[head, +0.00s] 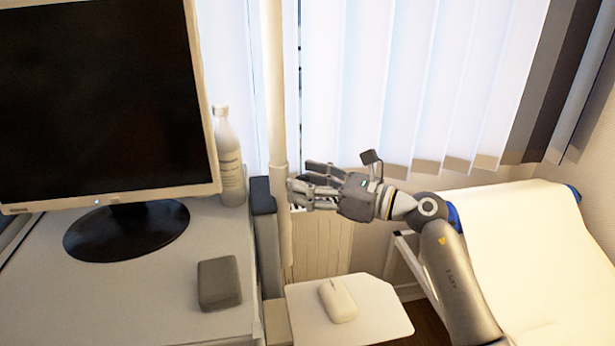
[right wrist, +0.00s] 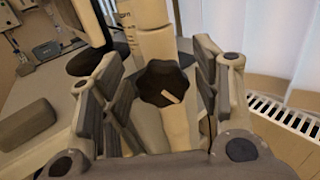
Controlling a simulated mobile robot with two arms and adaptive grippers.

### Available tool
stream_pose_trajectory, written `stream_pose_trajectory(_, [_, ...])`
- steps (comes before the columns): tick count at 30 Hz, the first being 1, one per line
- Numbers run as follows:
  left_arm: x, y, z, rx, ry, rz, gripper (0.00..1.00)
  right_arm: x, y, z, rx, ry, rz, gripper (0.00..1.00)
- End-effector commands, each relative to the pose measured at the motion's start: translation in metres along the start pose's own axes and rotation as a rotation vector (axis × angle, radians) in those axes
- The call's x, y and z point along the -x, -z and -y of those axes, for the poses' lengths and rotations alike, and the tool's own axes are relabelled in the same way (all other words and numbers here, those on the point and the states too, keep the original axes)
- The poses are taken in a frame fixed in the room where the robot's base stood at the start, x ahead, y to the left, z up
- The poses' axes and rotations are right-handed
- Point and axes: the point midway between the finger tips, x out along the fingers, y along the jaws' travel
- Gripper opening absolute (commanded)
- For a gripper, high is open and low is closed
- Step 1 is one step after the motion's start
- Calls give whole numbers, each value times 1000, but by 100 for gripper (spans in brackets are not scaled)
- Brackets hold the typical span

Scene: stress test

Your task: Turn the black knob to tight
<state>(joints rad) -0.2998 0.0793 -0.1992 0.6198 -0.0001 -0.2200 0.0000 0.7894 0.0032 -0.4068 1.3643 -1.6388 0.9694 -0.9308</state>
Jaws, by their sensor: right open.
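The black knob (right wrist: 153,88) shows in the right wrist view, on a pale pole (right wrist: 150,38). It has a scalloped rim and a light bar on its face. My right gripper (head: 291,195) is open beside the pole in the head view, its fingers pointing left. In the right wrist view the two fingers stand on either side of the knob, with gaps between them and it. I cannot tell how far the fingertips reach along it. I cannot make out the knob in the head view, where the gripper covers that part. My left gripper is out of view.
A monitor (head: 95,95) and a white bottle (head: 229,160) stand on the desk (head: 150,300) at left. A grey block (head: 219,283) lies near its edge. A mouse (head: 338,300) rests on a small white tray (head: 380,315) below my gripper. Blinds (head: 400,80) hang behind.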

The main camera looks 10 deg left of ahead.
Motion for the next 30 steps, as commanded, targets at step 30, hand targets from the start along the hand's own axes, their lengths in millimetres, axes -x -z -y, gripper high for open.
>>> stream_pose_trajectory(30, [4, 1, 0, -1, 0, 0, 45, -2, 0, 1, -89, 1, -1, 18])
